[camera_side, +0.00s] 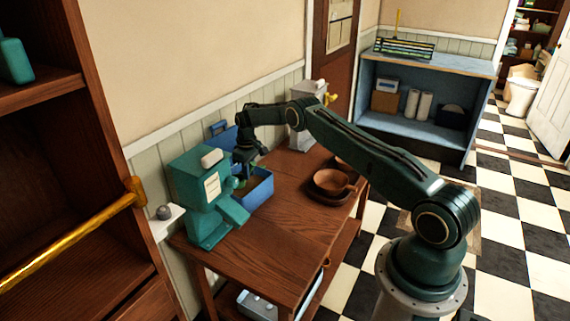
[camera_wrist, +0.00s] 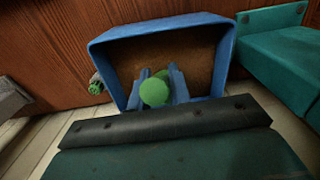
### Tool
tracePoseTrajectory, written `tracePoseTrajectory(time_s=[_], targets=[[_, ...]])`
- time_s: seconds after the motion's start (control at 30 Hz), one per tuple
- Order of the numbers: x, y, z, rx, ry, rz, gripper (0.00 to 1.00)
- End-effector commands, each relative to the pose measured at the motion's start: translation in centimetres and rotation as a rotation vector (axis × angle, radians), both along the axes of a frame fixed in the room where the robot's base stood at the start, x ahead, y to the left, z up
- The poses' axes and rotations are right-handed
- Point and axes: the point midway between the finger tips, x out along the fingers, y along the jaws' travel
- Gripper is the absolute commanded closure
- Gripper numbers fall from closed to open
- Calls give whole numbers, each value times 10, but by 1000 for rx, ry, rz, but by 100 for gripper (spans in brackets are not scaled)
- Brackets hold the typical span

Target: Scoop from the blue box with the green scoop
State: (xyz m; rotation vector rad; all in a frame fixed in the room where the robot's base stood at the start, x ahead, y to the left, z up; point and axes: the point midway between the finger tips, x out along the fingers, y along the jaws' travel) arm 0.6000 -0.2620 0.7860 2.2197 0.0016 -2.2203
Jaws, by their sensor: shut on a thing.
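The blue box (camera_side: 262,189) stands on the wooden table beside the teal machine, with its blue lid raised at the back. In the wrist view the blue box (camera_wrist: 165,31) is open and holds brown material (camera_wrist: 200,50) across its floor. My gripper (camera_side: 244,172) points down over the box. In the wrist view my gripper (camera_wrist: 160,85) is shut on the green scoop (camera_wrist: 154,92). The scoop's round green end faces the camera, and another green part shows behind it. I cannot tell whether the scoop touches the brown material.
The teal machine (camera_side: 200,190) stands close to the box. A brown bowl (camera_side: 330,181) sits on a dark plate at the table's right. A grey machine (camera_side: 300,128) stands at the back. The table's front middle (camera_side: 270,240) is clear.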

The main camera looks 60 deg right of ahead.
Motion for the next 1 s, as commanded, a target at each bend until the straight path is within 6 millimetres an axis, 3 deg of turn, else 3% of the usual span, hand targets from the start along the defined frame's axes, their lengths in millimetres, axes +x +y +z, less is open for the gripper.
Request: tracePoseTrajectory(time_s=[0.5, 1.0], targets=[[0, 0, -33, -1, -1, 0, 100], [0, 0, -38, -1, -2, 0, 100]])
